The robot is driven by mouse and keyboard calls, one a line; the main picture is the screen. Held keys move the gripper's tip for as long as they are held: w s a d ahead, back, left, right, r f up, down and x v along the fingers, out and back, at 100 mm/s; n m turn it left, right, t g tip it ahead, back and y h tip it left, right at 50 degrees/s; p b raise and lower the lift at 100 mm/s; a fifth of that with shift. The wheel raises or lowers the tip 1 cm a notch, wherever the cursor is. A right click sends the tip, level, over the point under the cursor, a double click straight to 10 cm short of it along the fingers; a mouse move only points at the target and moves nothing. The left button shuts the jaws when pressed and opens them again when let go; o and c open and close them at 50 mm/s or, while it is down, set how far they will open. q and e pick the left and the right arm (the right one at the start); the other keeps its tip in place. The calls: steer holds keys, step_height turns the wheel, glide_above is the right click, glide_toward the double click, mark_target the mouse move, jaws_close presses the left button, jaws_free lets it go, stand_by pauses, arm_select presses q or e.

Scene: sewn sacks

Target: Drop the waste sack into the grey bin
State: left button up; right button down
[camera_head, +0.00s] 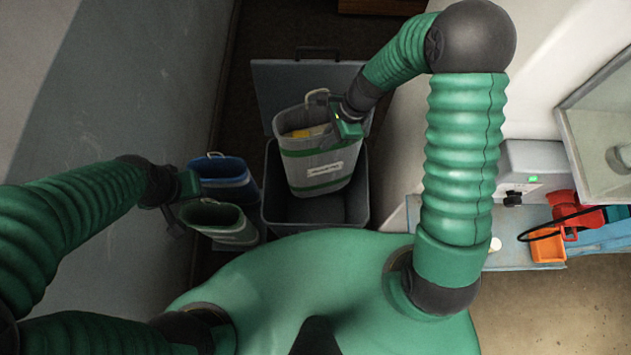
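The waste sack (318,165) is grey with green bands and a white label, open at the top, with something yellow inside. It is upright over the opening of the grey bin (272,205), whose lid (275,88) stands open behind. I cannot tell how far the sack's base is below the bin's rim. My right gripper (331,112) is at the sack's upper right edge, by its handle, and appears shut on it. My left gripper (176,222) is left of the bin, beside a grey-green sack; its fingers are too dark and small to read.
A blue sack (226,186) and the grey-green sack (222,228) stand left of the bin, close to the grey wall (110,100). On the right, a bench holds an orange container (547,246), a red object (572,213) and a white box (535,163).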

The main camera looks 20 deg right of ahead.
step_height(320, 180, down, 5)
steer(key=b, duration=0.4)
steer(key=shift+s+f+b, duration=0.1)
steer(key=shift+f+b, duration=0.05)
steer(key=shift+b, duration=0.15)
steer(key=shift+f+b, duration=0.35)
steer(key=shift+f, duration=0.1)
